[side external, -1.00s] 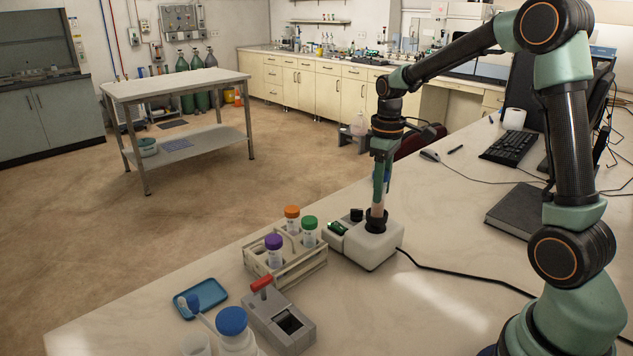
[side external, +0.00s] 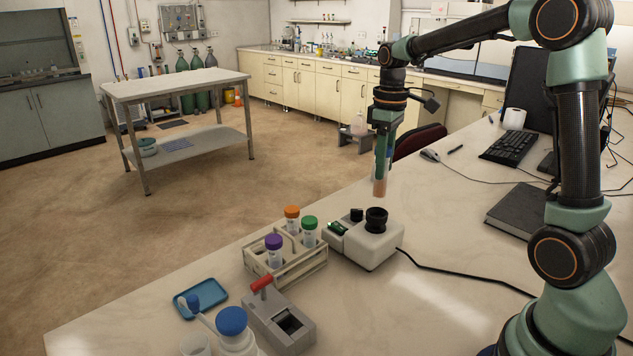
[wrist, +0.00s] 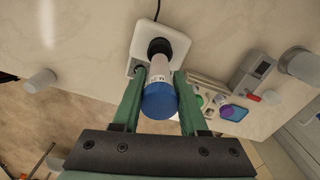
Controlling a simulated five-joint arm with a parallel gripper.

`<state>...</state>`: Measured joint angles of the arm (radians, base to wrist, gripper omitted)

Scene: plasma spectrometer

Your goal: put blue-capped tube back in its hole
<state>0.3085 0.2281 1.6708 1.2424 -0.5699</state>
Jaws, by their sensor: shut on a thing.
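My gripper (side external: 384,150) is shut on the blue-capped tube (side external: 380,184) and holds it upright above the white mixer device (side external: 372,245). The tube's lower end shows reddish contents and is clear of the black cup (side external: 376,220) on the device. In the wrist view the blue cap (wrist: 160,100) sits between the two green fingers. The rack (side external: 303,267) stands left of the device and holds a purple-capped tube (side external: 274,250), an orange-capped tube (side external: 292,219) and a green-capped tube (side external: 309,231). The rack's empty hole is not clearly visible.
A grey device with a red handle (side external: 282,322) stands in front of the rack. A blue tray (side external: 205,295) and a blue-capped bottle (side external: 235,332) are at the front left. A black cable (side external: 470,274) crosses the bench to the right. Bench between device and notebook (side external: 520,210) is clear.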

